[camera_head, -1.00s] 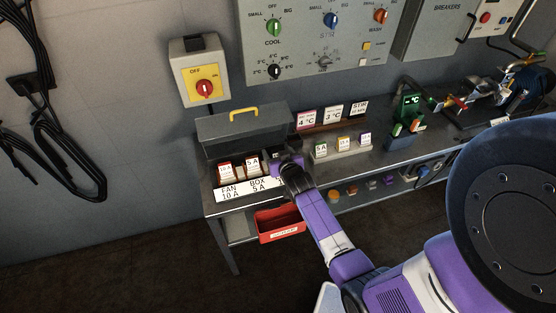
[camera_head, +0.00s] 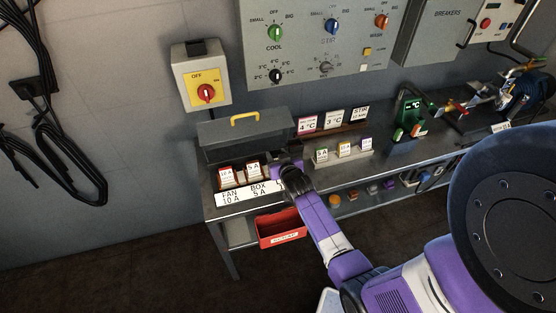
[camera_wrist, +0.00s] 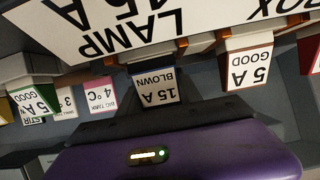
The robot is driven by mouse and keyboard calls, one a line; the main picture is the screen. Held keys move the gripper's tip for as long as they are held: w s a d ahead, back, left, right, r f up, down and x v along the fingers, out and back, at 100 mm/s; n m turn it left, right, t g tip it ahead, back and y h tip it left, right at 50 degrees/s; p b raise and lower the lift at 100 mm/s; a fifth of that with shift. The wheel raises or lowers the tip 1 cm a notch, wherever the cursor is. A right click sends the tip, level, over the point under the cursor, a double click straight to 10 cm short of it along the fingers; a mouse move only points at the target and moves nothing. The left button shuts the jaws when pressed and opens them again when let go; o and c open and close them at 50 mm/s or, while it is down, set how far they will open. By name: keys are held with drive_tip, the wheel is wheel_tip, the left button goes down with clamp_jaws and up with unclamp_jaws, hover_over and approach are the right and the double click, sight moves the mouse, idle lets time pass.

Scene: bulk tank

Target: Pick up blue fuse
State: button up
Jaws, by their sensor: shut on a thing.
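A fuse with a white label reading 15 A BLOWN (camera_wrist: 155,87) stands at the LAMP 15 A sign (camera_wrist: 125,25) in the wrist view, where the lettering is upside down. My gripper (camera_wrist: 165,112) is shut on this fuse. In the head view my gripper (camera_head: 287,172) is at the right end of the grey fuse box (camera_head: 228,132) and hides the fuse.
Two labelled red-edged fuses (camera_head: 226,177) sit left of my gripper. Several spare fuses (camera_head: 344,149) stand on the bench to the right, with sign cards (camera_head: 334,119) behind. A red bin (camera_head: 282,228) hangs below the bench. A yellow switch (camera_head: 205,90) is on the wall.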

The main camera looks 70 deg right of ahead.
drive_tip(key=shift+r, duration=0.45)
drive_tip(key=shift+s+a+r, duration=0.1)
drive_tip(key=shift+a+r, duration=0.05)
drive_tip(key=shift+r, duration=0.45)
drive_tip(key=shift+s+a+r, duration=0.1)
drive_tip(key=shift+a+r, duration=0.05)
drive_tip(key=shift+r, duration=0.45)
drive_tip(key=s+a+b, duration=0.2)
drive_tip(key=s+a, duration=0.9)
drive_tip(key=a, duration=0.2)
drive_tip(key=shift+s, duration=0.1)
drive_tip(key=shift+r, duration=0.1)
